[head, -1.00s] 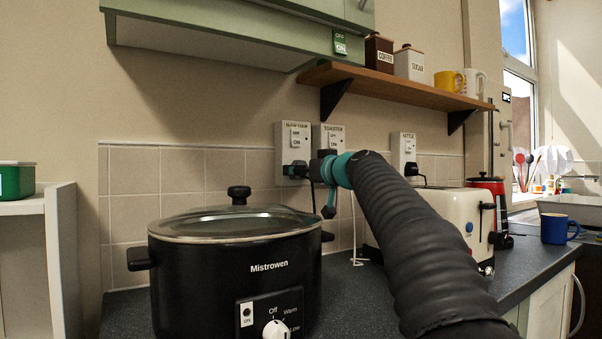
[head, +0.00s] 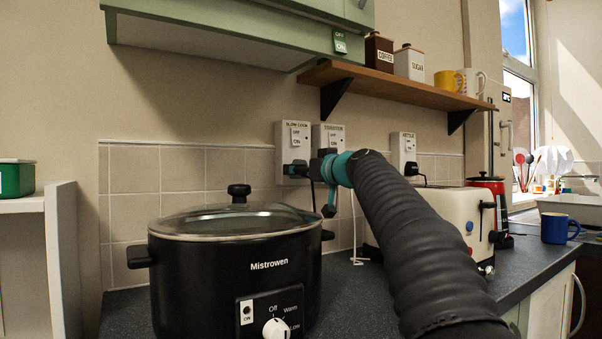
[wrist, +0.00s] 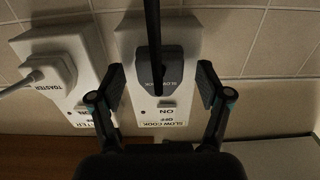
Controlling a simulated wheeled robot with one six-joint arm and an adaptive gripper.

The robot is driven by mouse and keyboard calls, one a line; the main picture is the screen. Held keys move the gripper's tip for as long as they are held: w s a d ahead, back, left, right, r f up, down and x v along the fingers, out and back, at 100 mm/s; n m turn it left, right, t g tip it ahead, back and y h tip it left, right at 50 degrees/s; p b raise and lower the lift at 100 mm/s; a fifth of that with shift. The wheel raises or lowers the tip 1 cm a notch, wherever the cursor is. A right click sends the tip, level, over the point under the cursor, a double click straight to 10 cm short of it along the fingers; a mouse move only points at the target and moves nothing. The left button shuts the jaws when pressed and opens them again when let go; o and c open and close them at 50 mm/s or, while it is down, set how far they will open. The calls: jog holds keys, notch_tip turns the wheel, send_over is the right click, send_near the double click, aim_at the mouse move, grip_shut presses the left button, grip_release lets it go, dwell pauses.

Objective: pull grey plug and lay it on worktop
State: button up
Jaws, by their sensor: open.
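The grey plug (wrist: 160,65) sits in the slow cook socket (wrist: 132,35), its dark cable crossing over it in the wrist view. In the head view the plug (head: 297,169) looks nearly black, just left of my gripper (head: 319,182). In the wrist view my gripper (wrist: 161,84) is open, with one finger on each side of the plug. Gaps show between both fingers and the plug; I cannot tell the depth. The worktop (head: 345,290) is dark and speckled, below the sockets.
A white plug (wrist: 55,70) sits in the toaster socket close beside one finger. A black slow cooker (head: 235,270) stands below left, with a cream toaster (head: 450,225) to the right. A shelf (head: 400,86) is above. Some bare worktop shows between cooker and toaster.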

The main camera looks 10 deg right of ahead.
dwell(0.5)
grip_shut()
jog(key=shift+s+b, duration=0.1)
jog(key=shift+b, duration=0.25)
jog(key=shift+b+v, duration=1.95)
jog(key=shift+v, duration=0.9)
